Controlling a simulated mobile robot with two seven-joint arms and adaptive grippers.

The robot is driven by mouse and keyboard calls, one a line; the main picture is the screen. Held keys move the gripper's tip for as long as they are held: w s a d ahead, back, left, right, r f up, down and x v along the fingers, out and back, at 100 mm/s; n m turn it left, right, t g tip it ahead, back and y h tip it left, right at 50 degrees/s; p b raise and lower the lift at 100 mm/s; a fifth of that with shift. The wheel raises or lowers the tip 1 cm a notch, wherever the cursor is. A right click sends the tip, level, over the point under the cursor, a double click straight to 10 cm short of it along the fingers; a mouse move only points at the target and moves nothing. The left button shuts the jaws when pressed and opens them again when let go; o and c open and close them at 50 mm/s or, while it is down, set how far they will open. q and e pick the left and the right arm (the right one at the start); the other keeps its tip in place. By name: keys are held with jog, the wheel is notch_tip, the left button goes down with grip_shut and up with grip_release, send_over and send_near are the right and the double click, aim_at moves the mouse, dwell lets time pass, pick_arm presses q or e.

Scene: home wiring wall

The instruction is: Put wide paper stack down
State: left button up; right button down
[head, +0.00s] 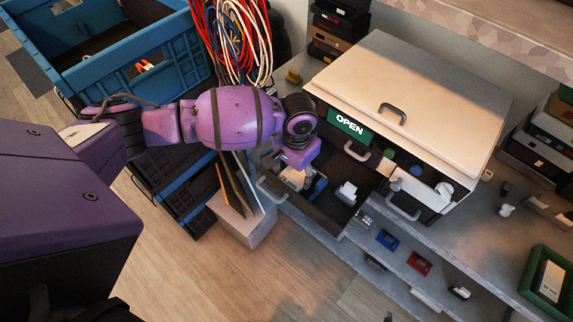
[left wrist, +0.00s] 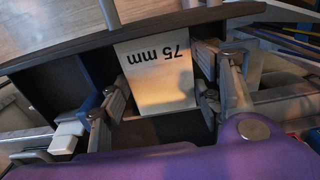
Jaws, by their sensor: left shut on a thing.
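The wide paper stack (left wrist: 158,75), pale and marked "75 mm", lies between the fingers of my left gripper (left wrist: 165,100) in the left wrist view. The gripper is shut on it. In the head view my left gripper (head: 302,178) reaches down into an open dark drawer (head: 336,212) at the front of the cream cabinet. Only a pale bit of the stack shows there. Whether the stack touches the drawer floor I cannot tell. My right gripper is not in view.
The cream cabinet (head: 425,85) with an "OPEN" sign (head: 349,125) stands behind the drawer. A small white item (head: 347,193) is in the drawer's right part. A pale bin (head: 244,228) with upright boards stands left. Blue crates (head: 150,62) are at upper left.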

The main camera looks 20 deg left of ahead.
aim_at(295, 176)
pick_arm(q)
jog(key=shift+f, duration=0.1)
jog(key=o, duration=0.9)
notch_tip(295, 176, up, 12)
jog(key=shift+r+p, duration=0.2)
jog(key=shift+p, duration=0.45)
